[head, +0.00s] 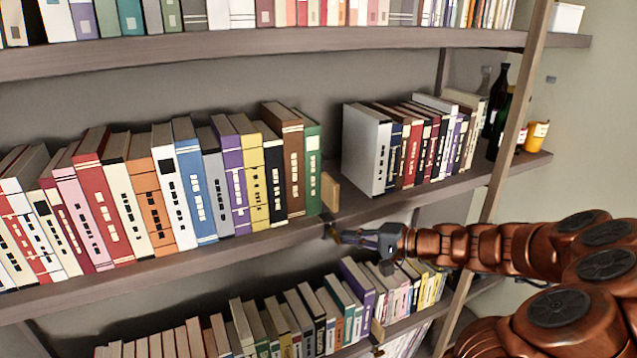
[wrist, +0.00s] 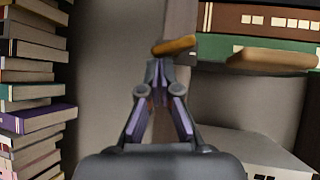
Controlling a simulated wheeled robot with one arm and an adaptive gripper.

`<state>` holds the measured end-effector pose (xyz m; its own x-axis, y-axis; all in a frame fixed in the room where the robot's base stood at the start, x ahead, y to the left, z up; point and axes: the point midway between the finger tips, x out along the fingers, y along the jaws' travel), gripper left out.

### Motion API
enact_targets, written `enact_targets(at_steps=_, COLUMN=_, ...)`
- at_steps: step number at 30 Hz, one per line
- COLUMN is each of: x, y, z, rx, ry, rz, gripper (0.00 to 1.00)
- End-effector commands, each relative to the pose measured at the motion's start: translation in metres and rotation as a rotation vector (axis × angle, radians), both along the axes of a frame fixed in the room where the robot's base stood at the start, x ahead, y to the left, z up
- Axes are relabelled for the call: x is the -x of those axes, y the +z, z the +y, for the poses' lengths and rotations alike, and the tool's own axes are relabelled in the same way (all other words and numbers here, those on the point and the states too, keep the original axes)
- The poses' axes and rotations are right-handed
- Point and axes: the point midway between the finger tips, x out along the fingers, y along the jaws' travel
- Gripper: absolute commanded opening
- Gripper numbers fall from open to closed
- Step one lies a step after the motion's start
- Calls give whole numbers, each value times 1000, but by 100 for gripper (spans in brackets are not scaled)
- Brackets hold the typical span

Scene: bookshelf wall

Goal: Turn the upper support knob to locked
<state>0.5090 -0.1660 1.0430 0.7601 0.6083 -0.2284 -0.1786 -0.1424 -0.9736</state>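The upper support is a small tan wooden block (head: 330,192) standing against the green book on the middle shelf. It also shows in the wrist view (wrist: 272,59). Its knob (head: 331,231) is at the shelf's front edge below it, partly behind my fingers. In the wrist view the knob shows as an orange-brown bar (wrist: 175,45), just beyond my fingertips. My gripper (head: 340,237) reaches in from the right; in the wrist view its fingers (wrist: 157,68) converge with tips together. The tips are at or very near the knob's left end; I cannot tell if they touch.
A second wooden support (head: 377,328) stands on the lower shelf among books. Upright books (head: 195,190) fill the middle shelf's left side, another group (head: 367,150) its right. A slanted post (head: 505,150) stands near my arm. Bottles (head: 495,105) stand at the right end.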

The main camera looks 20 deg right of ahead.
Motion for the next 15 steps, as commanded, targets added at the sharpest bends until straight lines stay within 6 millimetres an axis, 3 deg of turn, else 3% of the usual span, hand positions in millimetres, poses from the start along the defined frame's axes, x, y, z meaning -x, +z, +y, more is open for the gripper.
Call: enact_targets(at_steps=15, x=0, y=0, z=4, rx=0, ry=0, rz=0, gripper=0)
